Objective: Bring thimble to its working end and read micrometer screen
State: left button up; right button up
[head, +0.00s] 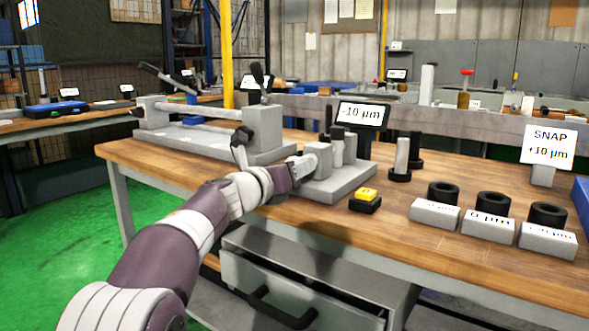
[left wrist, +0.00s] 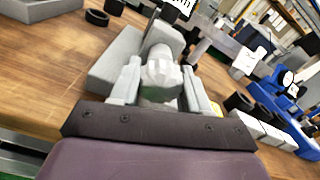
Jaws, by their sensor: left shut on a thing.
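The micrometer screen (head: 362,114) is a black-framed display on a stand and reads "-10 µm" in the head view. Below it, the grey micrometer base (head: 345,183) stands on the wooden bench. My left gripper (head: 304,166) reaches in from the left at the near side of that base. In the left wrist view, the left gripper (left wrist: 160,88) has one finger on each side of the thimble (left wrist: 161,68), a light grey ribbed knob, and is shut on it. The gripper mostly hides the thimble in the head view. My right gripper is not in view.
A yellow button on a black box (head: 366,200) sits right of the base. A sign (head: 549,145) reads "SNAP +10 µm". A long grey fixture (head: 190,137) stands left. An open drawer (head: 300,291) is below.

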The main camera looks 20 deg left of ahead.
pick_arm(q)
jog(key=o, duration=1)
jog(key=shift+d+f, duration=0.1)
jog(key=shift+f, duration=0.2)
jog(key=shift+o, duration=0.2)
jog(key=shift+r, duration=0.1)
jog(key=shift+s, duration=0.1)
jog(key=p+v, duration=0.1)
jog(key=v, duration=1.1)
jog(key=shift+s, duration=0.2)
jog(key=shift+r, duration=0.1)
